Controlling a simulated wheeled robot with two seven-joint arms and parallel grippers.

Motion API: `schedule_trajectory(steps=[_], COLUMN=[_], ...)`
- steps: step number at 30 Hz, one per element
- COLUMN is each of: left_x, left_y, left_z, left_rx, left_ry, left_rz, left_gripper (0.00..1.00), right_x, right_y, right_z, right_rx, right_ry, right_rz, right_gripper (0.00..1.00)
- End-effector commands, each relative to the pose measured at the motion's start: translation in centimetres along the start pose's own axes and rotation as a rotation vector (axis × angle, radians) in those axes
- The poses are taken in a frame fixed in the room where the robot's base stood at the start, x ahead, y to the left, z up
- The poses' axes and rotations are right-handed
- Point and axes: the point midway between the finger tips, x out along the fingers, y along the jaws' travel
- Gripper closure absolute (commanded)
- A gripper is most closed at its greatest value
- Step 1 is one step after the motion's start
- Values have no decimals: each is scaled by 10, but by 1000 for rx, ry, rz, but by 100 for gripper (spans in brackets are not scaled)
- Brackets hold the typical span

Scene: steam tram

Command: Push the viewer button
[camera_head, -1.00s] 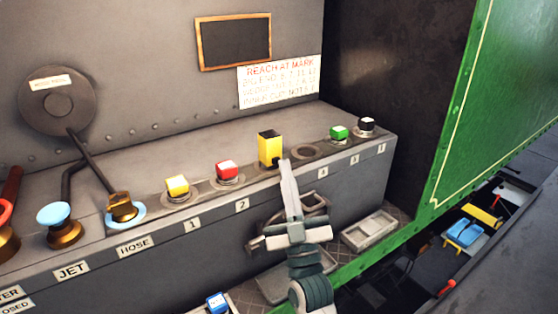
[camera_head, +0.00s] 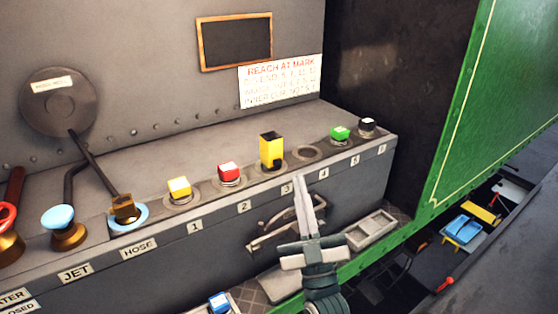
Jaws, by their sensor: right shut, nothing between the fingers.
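Several coloured pieces stand in round seats along the grey console ledge. A tall yellow block with a black top (camera_head: 271,148) stands above label 3 and has a small dark spot low on its front. A yellow cube (camera_head: 179,187), a red cube (camera_head: 229,172), a green cube (camera_head: 339,133) and a black-and-white piece (camera_head: 366,125) are shorter. No piece is readably marked as the viewer button. My right gripper (camera_head: 300,180) is shut and empty, its tips in front of the ledge beside label 3, apart from the tall block. My left gripper is out of view.
One round seat (camera_head: 306,153) is empty. A green panel (camera_head: 500,110) bounds the right.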

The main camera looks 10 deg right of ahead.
Motion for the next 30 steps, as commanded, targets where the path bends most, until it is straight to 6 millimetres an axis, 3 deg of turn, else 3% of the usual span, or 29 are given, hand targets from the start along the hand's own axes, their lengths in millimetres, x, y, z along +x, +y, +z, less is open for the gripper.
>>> schedule_trajectory(steps=[12,16,17,30], left_x=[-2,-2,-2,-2], left_y=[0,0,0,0], left_z=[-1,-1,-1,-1], left_rx=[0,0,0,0], left_ry=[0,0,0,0], left_rz=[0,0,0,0], left_gripper=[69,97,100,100], right_x=[-6,-6,-6,-6], right_y=[5,5,5,5], right_z=[-5,-5,-5,-5], right_rx=[-1,-1,-1,-1], right_ry=[2,2,2,2], right_rz=[1,1,1,1], right_gripper=[100,100,100,100])
